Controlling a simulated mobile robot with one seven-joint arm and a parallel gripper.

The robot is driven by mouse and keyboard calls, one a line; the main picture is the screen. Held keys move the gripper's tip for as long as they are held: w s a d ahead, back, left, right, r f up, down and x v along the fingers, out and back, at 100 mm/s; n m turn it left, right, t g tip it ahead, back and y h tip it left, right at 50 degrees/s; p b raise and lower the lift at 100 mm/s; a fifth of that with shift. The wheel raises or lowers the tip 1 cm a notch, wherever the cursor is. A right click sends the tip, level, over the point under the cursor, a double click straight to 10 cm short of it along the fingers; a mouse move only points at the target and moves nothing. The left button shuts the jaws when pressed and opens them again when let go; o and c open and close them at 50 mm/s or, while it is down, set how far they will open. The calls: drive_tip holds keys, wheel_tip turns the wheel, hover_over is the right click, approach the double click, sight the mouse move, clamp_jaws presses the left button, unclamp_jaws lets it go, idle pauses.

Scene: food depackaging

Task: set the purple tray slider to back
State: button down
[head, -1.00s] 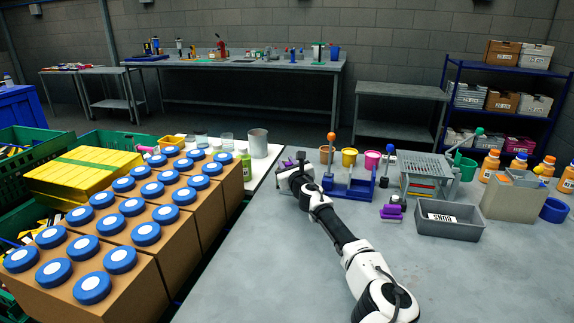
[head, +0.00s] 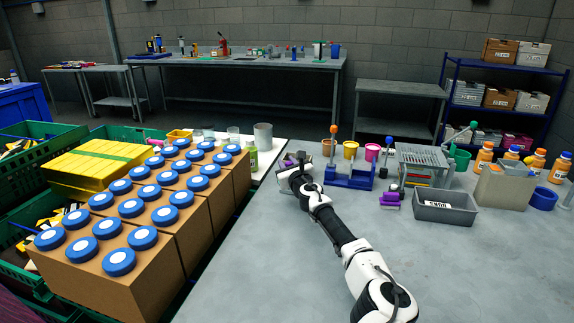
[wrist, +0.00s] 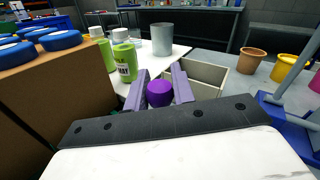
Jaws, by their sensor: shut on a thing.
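A round purple knob (wrist: 160,93) sits between the two grey-purple fingers of my gripper (wrist: 162,90) in the wrist view. The fingers are closed on its sides. Just beyond it is a pale, open, box-shaped tray (wrist: 208,74), whose near part is hidden by my gripper. In the head view my gripper (head: 291,165) is at the table's far left edge, left of the blue stand. My wrist covers most of the slider there, and the knob cannot be made out.
The blue stand (head: 348,178) is close on the right, with colored pots behind. Brown boxes with blue caps (head: 120,262) flank the left. The table's front is clear.

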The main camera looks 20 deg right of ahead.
drive_tip(key=shift+a+f, duration=0.15)
drive_tip(key=c, duration=1.2)
unclamp_jaws()
drive_tip(key=shift+s, duration=0.1)
drive_tip(key=shift+s+r, duration=0.2)
drive_tip(key=shift+s, duration=0.35)
drive_tip(key=s+b, duration=0.2)
drive_tip(key=s, duration=1)
drive_tip(key=shift+s+f, duration=0.1)
drive_tip(key=shift+s, duration=0.25)
